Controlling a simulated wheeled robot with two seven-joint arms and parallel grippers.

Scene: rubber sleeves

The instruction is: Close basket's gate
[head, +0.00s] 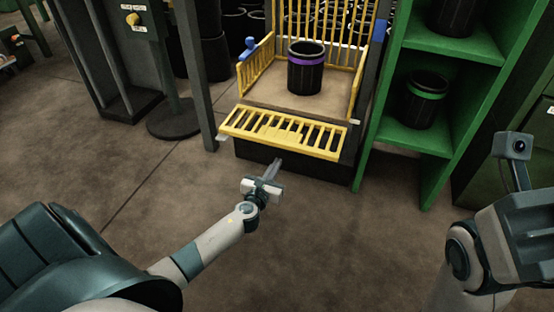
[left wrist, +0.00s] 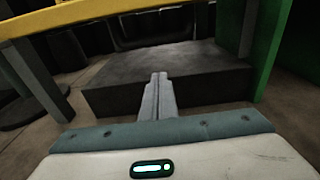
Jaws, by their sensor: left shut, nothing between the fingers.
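The basket (head: 258,104) is a yellow barred cage with a tan floor. Its yellow gate (head: 283,133) is folded down and juts out from the front edge, roughly level. A black sleeve with a purple band (head: 305,70) stands upright on the basket floor. My left gripper (head: 276,166) is shut and empty, just in front of and below the gate, apart from it. In the left wrist view my left gripper's fingers (left wrist: 158,95) are together, before a dark block under the basket, and a yellow bar of the gate (left wrist: 90,13) crosses above. My right gripper's fingers are not visible.
A green shelf (head: 410,138) with a green-banded black sleeve (head: 423,98) stands right of the basket. A dark post (head: 197,75) and a round-based stand (head: 180,118) are to the left. The dark block (left wrist: 180,75) lies under the basket. Floor in front is clear.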

